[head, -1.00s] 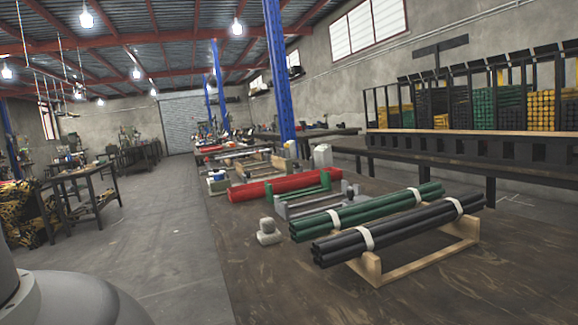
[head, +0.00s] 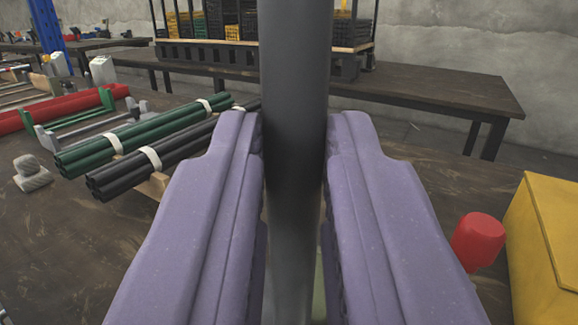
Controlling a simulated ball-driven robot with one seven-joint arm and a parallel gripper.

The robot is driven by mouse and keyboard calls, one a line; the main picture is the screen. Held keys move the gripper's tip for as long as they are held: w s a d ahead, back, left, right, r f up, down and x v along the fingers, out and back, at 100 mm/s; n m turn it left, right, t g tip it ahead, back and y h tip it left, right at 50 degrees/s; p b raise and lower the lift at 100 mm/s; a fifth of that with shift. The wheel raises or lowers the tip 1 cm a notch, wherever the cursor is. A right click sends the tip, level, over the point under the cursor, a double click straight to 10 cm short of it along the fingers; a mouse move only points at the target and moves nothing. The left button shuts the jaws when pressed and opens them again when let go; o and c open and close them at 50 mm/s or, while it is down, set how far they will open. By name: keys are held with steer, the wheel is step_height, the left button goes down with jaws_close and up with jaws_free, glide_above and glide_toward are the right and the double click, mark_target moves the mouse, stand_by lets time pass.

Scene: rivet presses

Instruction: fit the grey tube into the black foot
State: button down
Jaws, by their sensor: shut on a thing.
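In the head view, my gripper (head: 295,165) has two purple-grey jaws shut on the grey tube (head: 293,75). The tube is dark grey and stands upright between the jaws, crossing the picture from the top edge to the bottom. Its upper end runs out of the frame, and its lower end is hidden low between the jaws. I do not see the black foot. A pale greenish patch shows low between the jaws, too small to name.
A bundle of green tubes (head: 135,138) and a bundle of black tubes (head: 125,178) lie on the brown table at left. A grey fitting (head: 31,174) stands beside them. A red rounded thing (head: 478,240) and a yellow box (head: 552,225) are close at right.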

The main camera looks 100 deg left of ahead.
steer(key=shift+f+b, duration=1.6)
steer(key=shift+f, duration=0.9)
steer(key=shift+f+b, duration=1.1)
steer(key=shift+f, duration=0.7)
steer(key=c, duration=1)
jaws_free()
steer(key=shift+o, duration=0.2)
steer(key=shift+d, duration=0.1)
steer(key=p, duration=0.2)
glide_toward(294, 279)
steer(key=f, duration=0.3)
steer(key=shift+a+f, duration=0.3)
